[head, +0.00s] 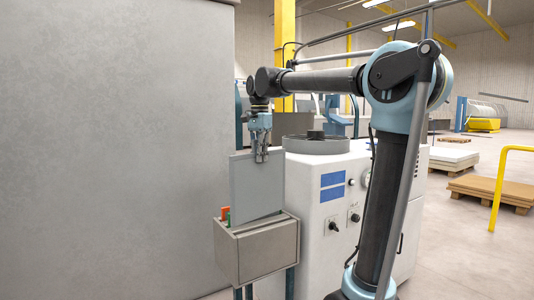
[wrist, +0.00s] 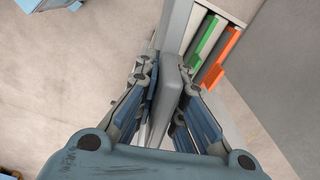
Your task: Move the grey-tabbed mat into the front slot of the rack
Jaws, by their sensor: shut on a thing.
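The grey mat (head: 257,188) hangs upright from my gripper (head: 261,156), which is shut on its top edge. In the wrist view, my gripper (wrist: 168,88) has its fingers on both sides of the mat's grey tab (wrist: 176,80). The rack (head: 258,250) is a grey-beige box directly under the mat. The mat's lower edge meets the rack's open top near its front wall; I cannot tell whether it is inside the slot. An orange tab (head: 225,212) and a green tab (head: 230,219) stick up at the rack's left. The rack's slots (wrist: 196,22) show in the wrist view.
A big grey panel (head: 120,140) stands close on the left. A white cabinet (head: 330,205) with knobs and a round top stands right behind the rack. A yellow rail (head: 497,188) and pallets (head: 490,190) are farther right. Open floor (wrist: 60,80) shows left of the mat.

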